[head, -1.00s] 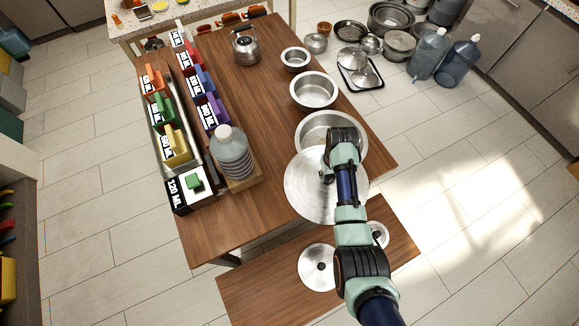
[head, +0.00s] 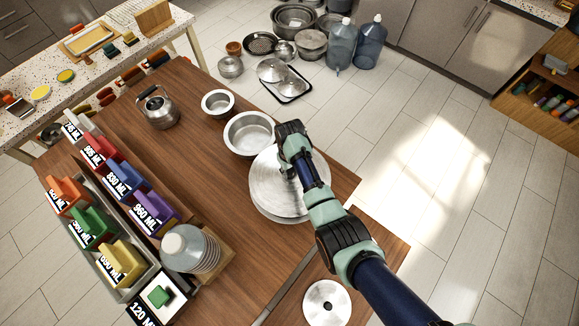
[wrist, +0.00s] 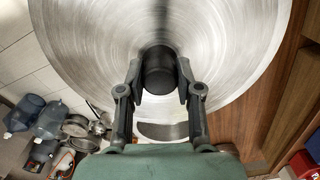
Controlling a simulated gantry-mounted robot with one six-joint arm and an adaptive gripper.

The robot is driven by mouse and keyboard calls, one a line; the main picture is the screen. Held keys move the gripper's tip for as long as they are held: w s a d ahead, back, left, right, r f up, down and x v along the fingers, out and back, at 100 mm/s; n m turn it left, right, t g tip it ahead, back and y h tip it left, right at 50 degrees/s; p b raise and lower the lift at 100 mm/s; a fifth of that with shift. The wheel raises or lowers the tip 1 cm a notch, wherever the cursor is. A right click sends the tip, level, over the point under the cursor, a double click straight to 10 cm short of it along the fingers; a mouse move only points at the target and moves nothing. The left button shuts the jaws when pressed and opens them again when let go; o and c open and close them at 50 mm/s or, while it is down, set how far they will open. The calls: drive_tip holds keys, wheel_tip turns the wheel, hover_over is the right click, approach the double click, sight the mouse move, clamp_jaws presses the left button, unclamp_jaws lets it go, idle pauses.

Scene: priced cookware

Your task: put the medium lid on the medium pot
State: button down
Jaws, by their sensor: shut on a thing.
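My gripper (head: 291,165) is shut on the black knob (wrist: 158,70) of the largest lid (head: 265,180), a wide brushed-metal disc. That lid covers most of the largest pot (head: 277,217), whose rim shows along the lower edge; I cannot tell whether they touch. The medium pot (head: 249,134) stands open and uncovered just beyond it. The medium lid (head: 326,303), silver with a black knob, lies on the lower bench. In the wrist view the held lid (wrist: 85,40) fills the upper part.
A small open pot (head: 218,103) and a kettle (head: 158,110) stand farther back on the wooden table. Pans and blue jugs (head: 368,45) stand on the floor.

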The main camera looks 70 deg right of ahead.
sight(290, 177)
drive_tip(key=shift+r, duration=0.1)
wheel_tip(290, 177, down, 5)
drive_tip(key=b, duration=0.3)
drive_tip(key=shift+b, duration=0.3)
idle(0.7)
drive_tip(key=shift+f+b, duration=0.5)
drive_tip(key=shift+f, duration=0.3)
drive_tip(key=shift+f, duration=0.25)
idle(0.9)
drive_tip(key=shift+c, duration=0.3)
unclamp_jaws()
idle(0.7)
